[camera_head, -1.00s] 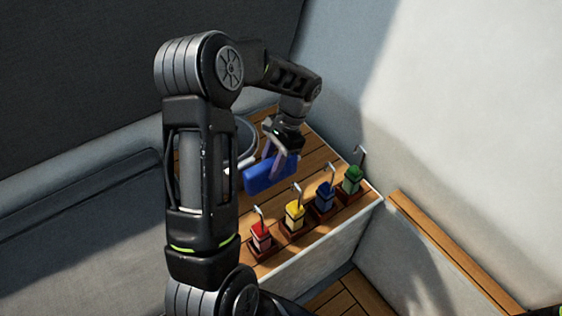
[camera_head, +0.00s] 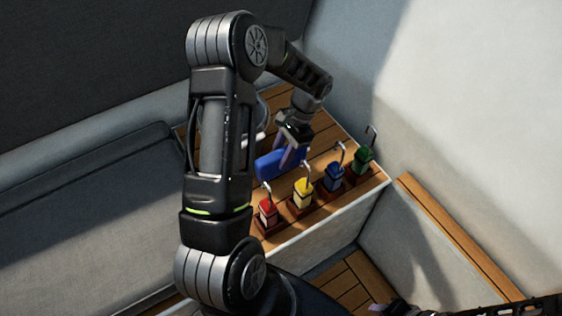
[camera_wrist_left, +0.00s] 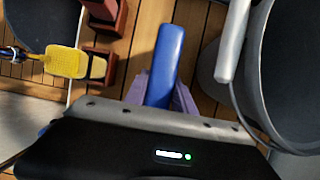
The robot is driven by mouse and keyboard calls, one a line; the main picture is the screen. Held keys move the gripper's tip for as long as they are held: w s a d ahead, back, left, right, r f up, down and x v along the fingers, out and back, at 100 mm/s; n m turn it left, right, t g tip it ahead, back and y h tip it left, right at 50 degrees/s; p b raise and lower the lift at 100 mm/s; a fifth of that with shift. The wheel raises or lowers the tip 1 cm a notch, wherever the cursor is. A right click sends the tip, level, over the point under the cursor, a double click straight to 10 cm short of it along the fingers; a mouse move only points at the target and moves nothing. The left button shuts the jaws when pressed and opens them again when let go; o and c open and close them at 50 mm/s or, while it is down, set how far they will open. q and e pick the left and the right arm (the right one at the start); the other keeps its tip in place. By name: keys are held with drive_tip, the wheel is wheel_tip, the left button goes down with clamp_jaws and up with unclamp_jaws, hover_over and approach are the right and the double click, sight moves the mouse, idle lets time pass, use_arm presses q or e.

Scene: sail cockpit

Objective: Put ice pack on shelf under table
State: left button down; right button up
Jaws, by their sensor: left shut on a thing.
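The blue ice pack (camera_head: 270,166) is held over the slatted wooden table (camera_head: 327,127), behind the row of small coloured blocks. My left gripper (camera_head: 289,156) is shut on it. The left wrist view shows the ice pack (camera_wrist_left: 168,58) edge-on, its near end between the two fingers (camera_wrist_left: 162,95). I cannot tell whether the pack touches the tabletop. The shelf under the table is not visible; a pale front panel (camera_head: 330,226) shows below the table edge.
Red (camera_head: 268,211), yellow (camera_head: 303,194), blue (camera_head: 334,176) and green (camera_head: 364,160) blocks with metal hooks stand along the table's front edge. A grey round container (camera_wrist_left: 285,75) is close beside the pack. A grey bench (camera_head: 80,225) lies left. Wooden floor (camera_head: 350,285) is in front.

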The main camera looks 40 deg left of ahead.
use_arm(q)
drive_tip(key=shift+f, duration=1.85)
drive_tip(key=shift+f, duration=0.1)
drive_tip(key=shift+f, duration=0.15)
drive_tip(key=c, duration=1)
unclamp_jaws()
drive_tip(key=shift+c, duration=0.2)
drive_tip(key=v, duration=1.2)
drive_tip(key=shift+s, duration=0.1)
drive_tip(key=shift+r, duration=0.25)
